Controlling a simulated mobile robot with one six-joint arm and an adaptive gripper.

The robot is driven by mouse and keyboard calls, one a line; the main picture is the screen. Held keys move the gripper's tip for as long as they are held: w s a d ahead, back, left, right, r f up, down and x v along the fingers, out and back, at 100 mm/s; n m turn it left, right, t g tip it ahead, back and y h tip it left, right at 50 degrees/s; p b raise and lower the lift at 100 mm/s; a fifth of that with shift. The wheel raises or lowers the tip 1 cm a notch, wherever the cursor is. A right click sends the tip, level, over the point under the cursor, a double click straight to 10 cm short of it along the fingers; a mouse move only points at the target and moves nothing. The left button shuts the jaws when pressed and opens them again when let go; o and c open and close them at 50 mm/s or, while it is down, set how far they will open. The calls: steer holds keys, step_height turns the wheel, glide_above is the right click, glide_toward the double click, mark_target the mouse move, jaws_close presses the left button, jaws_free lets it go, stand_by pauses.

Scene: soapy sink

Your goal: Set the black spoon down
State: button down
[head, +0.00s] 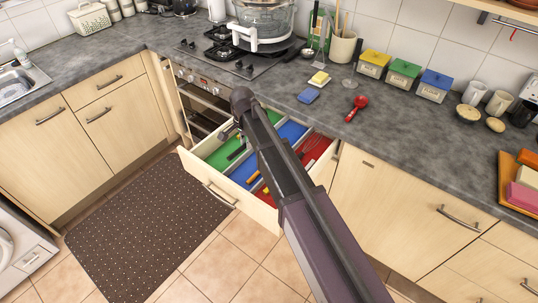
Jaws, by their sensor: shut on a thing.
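An open drawer (190,160) below the counter has a green compartment (218,153), a blue compartment (292,131) and a red compartment. My gripper (229,133) is small and partly hidden at the end of my arm, over the green compartment at the drawer's left. A black, thin thing that looks like the black spoon (236,153) shows just below it, and my gripper is shut on it. I cannot tell whether the spoon touches the drawer floor. My arm hides part of the drawer's middle.
A red whisk (313,147) lies in the red compartment. Yellow, green and blue boxes stand by the wall. The stove (228,58) is behind the drawer.

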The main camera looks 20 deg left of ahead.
steer(key=shift+n, duration=0.3)
steer(key=s+d+f+b, duration=0.1)
steer(key=d+f+b, duration=0.2)
steer(key=s+d+f+b, duration=0.1)
steer(key=d+f+b, duration=0.3)
steer(key=s+d+f+b, duration=0.1)
steer(key=d+f+b, duration=0.2)
steer(key=d, duration=0.1)
steer(key=shift+s+d+f, duration=0.1)
steer(key=shift+d+f, duration=0.15)
steer(key=shift+f, duration=0.05)
steer(key=shift+s+d+f+b, duration=0.1)
steer(key=shift+d+f+b, duration=0.1)
steer(key=shift+d+b, duration=0.25)
steer(key=shift+a, duration=0.15)
steer(key=b, duration=0.1)
glide_above(251, 164)
steer(key=shift+s+d+f, duration=0.25)
steer(key=shift+d+f, duration=0.2)
steer(key=shift+f, duration=0.2)
steer(key=shift+w+a, duration=0.35)
steer(key=shift+a, duration=0.15)
steer(key=shift+a+f+b, duration=0.1)
steer(key=shift+f+b, duration=0.3)
steer(key=shift+b, duration=0.1)
step_height(251, 164, down, 3)
steer(key=b, duration=0.3)
steer(key=shift+f, duration=0.1)
